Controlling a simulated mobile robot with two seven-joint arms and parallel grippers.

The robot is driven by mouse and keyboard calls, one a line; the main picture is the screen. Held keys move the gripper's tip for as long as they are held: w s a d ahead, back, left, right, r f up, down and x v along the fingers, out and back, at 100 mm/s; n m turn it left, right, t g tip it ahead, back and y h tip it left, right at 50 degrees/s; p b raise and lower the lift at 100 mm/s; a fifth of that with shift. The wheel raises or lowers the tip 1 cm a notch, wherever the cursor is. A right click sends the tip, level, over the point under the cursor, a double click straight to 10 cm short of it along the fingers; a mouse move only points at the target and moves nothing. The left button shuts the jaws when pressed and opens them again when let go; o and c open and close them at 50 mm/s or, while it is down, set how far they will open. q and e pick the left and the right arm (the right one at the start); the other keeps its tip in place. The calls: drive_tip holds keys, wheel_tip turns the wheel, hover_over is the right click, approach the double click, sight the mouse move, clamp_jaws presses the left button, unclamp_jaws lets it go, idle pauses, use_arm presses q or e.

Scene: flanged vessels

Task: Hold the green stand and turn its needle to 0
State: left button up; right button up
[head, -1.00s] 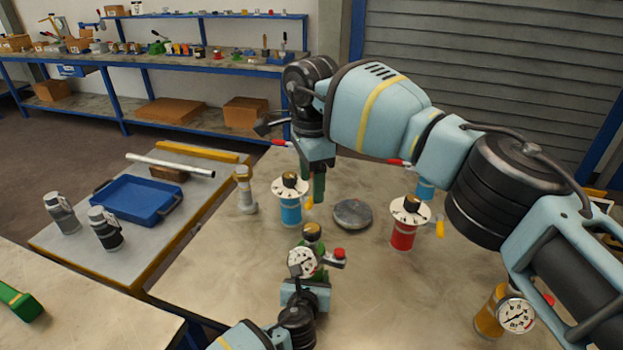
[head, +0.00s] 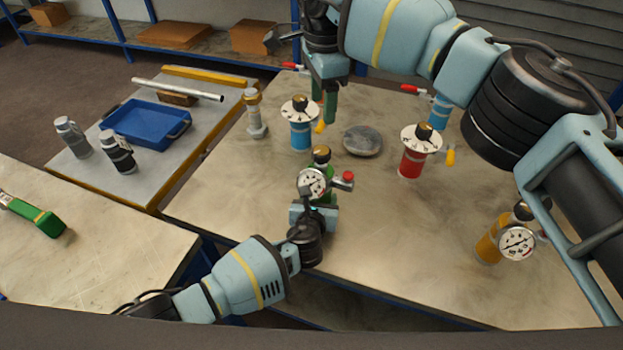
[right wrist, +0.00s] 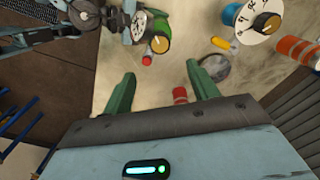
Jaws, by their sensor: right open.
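The green stand (head: 331,190) is upright on the table, with a white round gauge (head: 312,183) in front, a dark and brass knob (head: 320,154) on top and a red-tipped side part (head: 347,176). The needle is too small to read. My left gripper (head: 314,212) is at the stand's near side; its fingertips are hidden, so I cannot tell whether they grip. My right gripper (head: 323,105) is open and empty, beyond the stand, beside a blue stand. In the right wrist view the green stand's knob (right wrist: 159,44) shows ahead of the open fingers (right wrist: 163,88), to the left.
Close by stand a blue stand (head: 300,127), a red stand (head: 412,156) and a grey disc (head: 362,140). A yellow stand (head: 488,243) is at the right. A blue tray (head: 146,125) is on the left table. The near middle of the worktable is clear.

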drive_tip(key=shift+a, duration=0.1)
idle(0.4)
drive_tip(key=s+a+m+t+y, duration=0.25)
drive_tip(key=s+a+y, duration=0.35)
drive_tip(key=a+y, duration=0.6)
drive_tip(key=s+d+f+m+t+h, duration=0.1)
drive_tip(key=d+f+m+t, duration=0.3)
drive_tip(key=d, duration=0.5)
drive_tip(key=s+d+f+m+t+h, duration=0.2)
drive_tip(key=d+f+m+t+h, duration=0.2)
drive_tip(key=d+m, duration=0.5)
drive_tip(key=shift+s+f+t, duration=0.25)
drive_tip(key=shift+f+t, duration=0.2)
drive_tip(key=shift+w, duration=0.1)
